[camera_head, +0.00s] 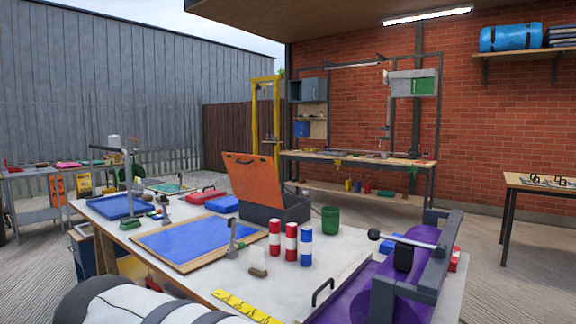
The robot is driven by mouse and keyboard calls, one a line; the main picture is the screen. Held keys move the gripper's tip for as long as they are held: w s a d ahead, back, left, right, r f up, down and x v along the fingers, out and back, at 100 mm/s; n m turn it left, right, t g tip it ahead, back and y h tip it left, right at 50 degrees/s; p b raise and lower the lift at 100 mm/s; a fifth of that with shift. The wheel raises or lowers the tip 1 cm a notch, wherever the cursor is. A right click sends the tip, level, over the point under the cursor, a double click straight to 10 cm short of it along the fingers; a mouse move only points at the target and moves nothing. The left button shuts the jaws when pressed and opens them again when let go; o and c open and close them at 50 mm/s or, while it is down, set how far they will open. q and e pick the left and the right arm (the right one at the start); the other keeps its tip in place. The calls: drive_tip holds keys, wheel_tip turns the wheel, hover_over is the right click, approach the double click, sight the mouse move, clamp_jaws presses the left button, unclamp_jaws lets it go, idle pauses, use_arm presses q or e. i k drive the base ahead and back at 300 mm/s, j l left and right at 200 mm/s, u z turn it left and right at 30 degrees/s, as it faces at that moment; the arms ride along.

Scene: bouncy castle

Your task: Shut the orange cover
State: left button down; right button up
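The orange cover (252,181) is a flat panel with a small dark handle near its top edge. It stands open, raised and leaning back, on a dark grey box (285,208) at the far side of the worktable. The cover's lower edge meets the box. The inside of the box cannot be made out. Neither of my grippers shows in the head view, so nothing is seen touching the cover.
On the white worktable (205,284) stand red-and-white and blue-and-white striped cylinders (291,241), a green cup (330,220) and a blue panel (190,240). A purple roll in a grey frame (436,265) fills the right. Bare tabletop lies around the cylinders.

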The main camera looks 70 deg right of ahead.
sight(253, 178)
drive_tip(key=i+l+z, duration=0.1)
drive_tip(key=i+z, duration=0.75)
drive_tip(key=i+j+z, duration=0.15)
drive_tip(key=z, duration=0.25)
drive_tip(key=i+j+z, duration=0.5)
drive_tip(key=z, duration=0.3)
drive_tip(key=j+z, duration=0.2)
drive_tip(key=z, duration=0.2)
drive_tip(key=i+j+z, duration=0.1)
drive_tip(key=z, duration=0.3)
drive_tip(key=j+z, duration=0.25)
drive_tip(key=z, duration=0.15)
drive_tip(key=j+z, duration=0.2)
drive_tip(key=z, duration=0.2)
